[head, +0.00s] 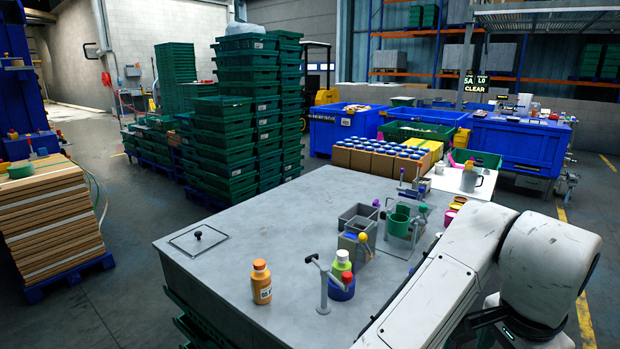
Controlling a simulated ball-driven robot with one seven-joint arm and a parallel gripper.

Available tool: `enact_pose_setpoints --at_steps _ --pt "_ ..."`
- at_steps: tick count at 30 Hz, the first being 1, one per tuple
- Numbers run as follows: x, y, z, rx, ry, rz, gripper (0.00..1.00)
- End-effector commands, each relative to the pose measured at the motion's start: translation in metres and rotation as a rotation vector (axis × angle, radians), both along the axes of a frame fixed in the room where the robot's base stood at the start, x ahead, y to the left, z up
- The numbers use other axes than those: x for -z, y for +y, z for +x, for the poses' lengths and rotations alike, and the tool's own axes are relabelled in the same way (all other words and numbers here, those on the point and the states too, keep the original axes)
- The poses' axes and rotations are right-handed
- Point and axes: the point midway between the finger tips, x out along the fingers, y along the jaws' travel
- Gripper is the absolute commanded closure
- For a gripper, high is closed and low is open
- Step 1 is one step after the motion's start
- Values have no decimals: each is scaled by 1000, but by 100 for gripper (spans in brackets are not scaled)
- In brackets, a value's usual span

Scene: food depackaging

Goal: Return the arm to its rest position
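My white arm (455,270) reaches in from the lower right and bends over the right side of the grey worktable (240,235). Its elbow is the large rounded joint at the right. I cannot pick out my gripper; the far end of the arm runs out of the bottom of the picture or is hidden behind its own links. An orange bottle (261,281) with an orange cap stands upright on the table, apart from the arm.
A flat lid with a black knob (198,237) lies at the left. Green crates (225,140) are stacked behind.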

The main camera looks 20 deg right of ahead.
Motion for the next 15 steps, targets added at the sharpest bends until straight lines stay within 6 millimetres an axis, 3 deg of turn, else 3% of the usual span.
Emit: enact_pose_setpoints --at_steps 8,15 --pt "4 -43 2 -148 -7 -216 16" --pt "23 -71 8 -442 39 -426 16"
